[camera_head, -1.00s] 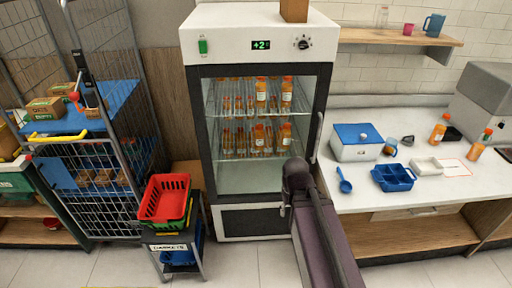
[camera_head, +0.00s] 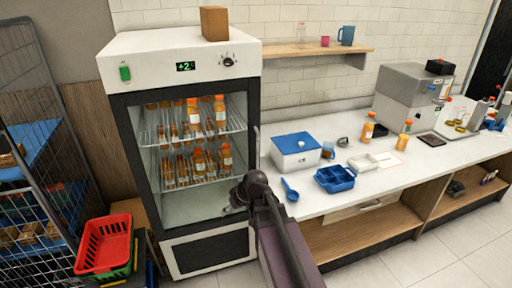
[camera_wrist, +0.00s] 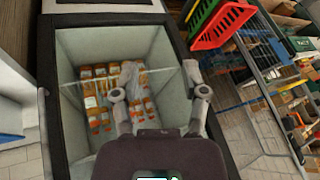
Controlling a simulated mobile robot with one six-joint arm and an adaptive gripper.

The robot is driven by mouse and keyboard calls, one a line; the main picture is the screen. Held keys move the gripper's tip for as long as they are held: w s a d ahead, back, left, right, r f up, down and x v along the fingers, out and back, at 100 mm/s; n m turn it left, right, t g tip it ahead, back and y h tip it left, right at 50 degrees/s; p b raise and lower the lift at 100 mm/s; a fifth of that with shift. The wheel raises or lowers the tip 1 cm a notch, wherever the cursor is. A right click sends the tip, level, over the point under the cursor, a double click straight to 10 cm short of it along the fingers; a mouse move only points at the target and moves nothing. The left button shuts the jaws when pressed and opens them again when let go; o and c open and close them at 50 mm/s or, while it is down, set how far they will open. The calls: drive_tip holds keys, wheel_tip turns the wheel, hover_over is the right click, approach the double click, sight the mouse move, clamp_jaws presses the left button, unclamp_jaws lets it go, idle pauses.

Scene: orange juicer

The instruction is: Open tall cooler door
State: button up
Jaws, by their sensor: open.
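The tall cooler (camera_head: 185,140) has a white top and a glass front in a dark frame, with several orange bottles on its shelves. Its door appears shut. A slim upright handle (camera_head: 257,147) runs along the right edge of the door; in the wrist view the handle (camera_wrist: 43,115) is at the left. My gripper (camera_head: 236,207) is low in front of the door's right side, below the handle. In the wrist view my gripper (camera_wrist: 160,95) has its fingers spread with nothing between them, facing the glass, apart from the handle.
A counter (camera_head: 410,160) stands right of the cooler, with a blue-lidded box (camera_head: 296,150) and a blue tray (camera_head: 335,179) near it. At the left are a red basket (camera_head: 104,243) on a stand and a wire cage cart (camera_head: 40,150). Floor is clear in front of the cooler.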

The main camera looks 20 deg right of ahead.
drive_tip(key=w+d+n+t+y+b, duration=0.1)
drive_tip(key=w+d+t+y+b, duration=0.2)
drive_tip(key=w, duration=0.5)
drive_tip(key=m+t+h+b, duration=0.2)
drive_tip(key=t+h+b, duration=0.35)
drive_tip(key=t, duration=0.55)
approach(258, 141)
drive_tip(key=s+d, duration=0.1)
drive_tip(key=s, duration=0.2)
drive_tip(key=shift+d+y+b, duration=0.1)
drive_tip(key=shift+y+b, duration=0.25)
drive_tip(key=shift+b, duration=0.05)
drive_tip(key=w, duration=0.4)
drive_tip(key=w+a, duration=0.1)
drive_tip(key=w, duration=0.4)
drive_tip(key=w+a, duration=0.1)
drive_tip(key=w, duration=0.3)
drive_tip(key=shift+w+a, duration=0.15)
drive_tip(key=shift+w, duration=0.15)
clamp_jaws()
